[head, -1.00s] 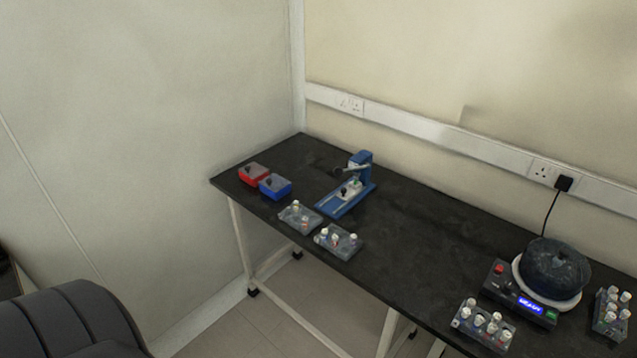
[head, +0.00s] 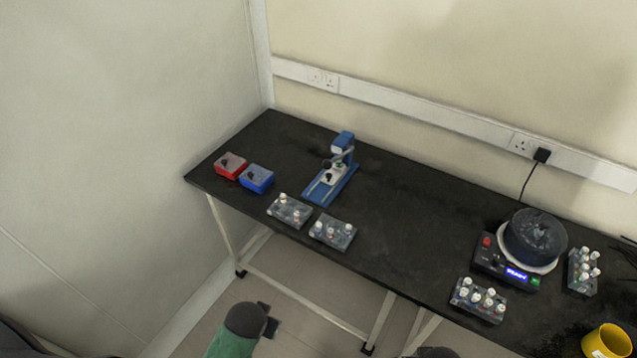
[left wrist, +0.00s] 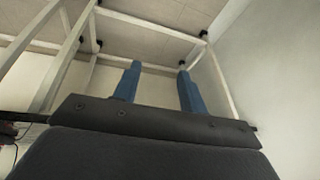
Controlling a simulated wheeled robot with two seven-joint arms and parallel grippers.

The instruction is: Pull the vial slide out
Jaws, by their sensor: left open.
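The blue press-like device (head: 349,186) stands on the black bench with its upright head at the back. The pale vial slide (head: 333,175) sits on its base, with a dark knob and what looks like a small vial on it. Whether the slide is fully in is too small to tell. My left gripper (left wrist: 159,68) shows in the left wrist view with two blue fingers apart and nothing between them. It faces the floor and the white bench legs, away from the device. In the head view part of an arm of mine shows at the bottom, below the bench edge. My right gripper is not seen.
A red box (head: 231,165) and a blue box (head: 257,179) stand left of the device. Two vial racks (head: 290,211) (head: 333,232) stand in front of it. A round dark machine (head: 535,240) and more racks stand at the right. The bench middle is clear.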

